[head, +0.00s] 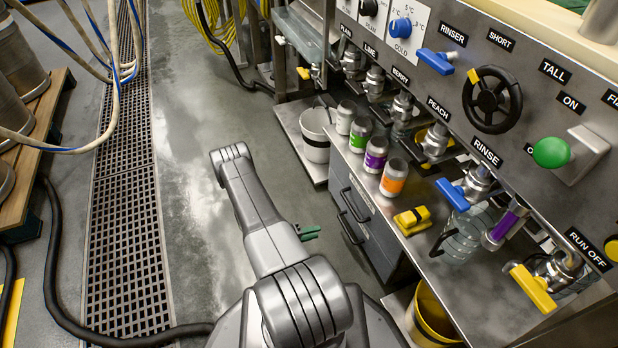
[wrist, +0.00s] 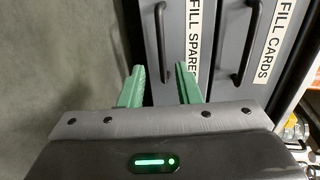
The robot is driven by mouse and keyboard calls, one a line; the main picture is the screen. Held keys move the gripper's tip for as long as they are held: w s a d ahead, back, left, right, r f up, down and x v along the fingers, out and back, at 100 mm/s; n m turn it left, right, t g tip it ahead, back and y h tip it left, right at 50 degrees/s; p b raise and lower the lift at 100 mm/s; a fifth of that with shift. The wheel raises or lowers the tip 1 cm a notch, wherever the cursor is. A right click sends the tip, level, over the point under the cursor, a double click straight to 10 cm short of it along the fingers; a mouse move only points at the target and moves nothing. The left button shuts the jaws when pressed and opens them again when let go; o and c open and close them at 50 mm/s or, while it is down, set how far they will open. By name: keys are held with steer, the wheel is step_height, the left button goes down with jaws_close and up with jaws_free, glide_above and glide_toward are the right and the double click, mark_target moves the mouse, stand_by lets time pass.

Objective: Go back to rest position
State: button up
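My gripper (head: 310,232) shows in the head view as small green fingers beside my folded arm, left of the grey drawer cabinet. In the wrist view the two green fingers of my gripper (wrist: 160,70) stand apart with nothing between them, so it is open and empty. The fingers appear apart from the drawer handles.
Several cans, one with an orange band (head: 394,178), stand on the steel counter (head: 425,260) at right, near a yellow block (head: 412,219) and a glass jug (head: 462,238). A yellow bucket (head: 432,312) stands below. Open floor and a drain grate (head: 125,215) lie to the left.

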mark_target(344, 224)
steer(key=b+x, duration=0.3)
steer(key=x, duration=1)
steer(key=shift+w+d+b, duration=0.15)
steer(key=shift+d+b, duration=0.25)
steer(key=shift+a, duration=0.1)
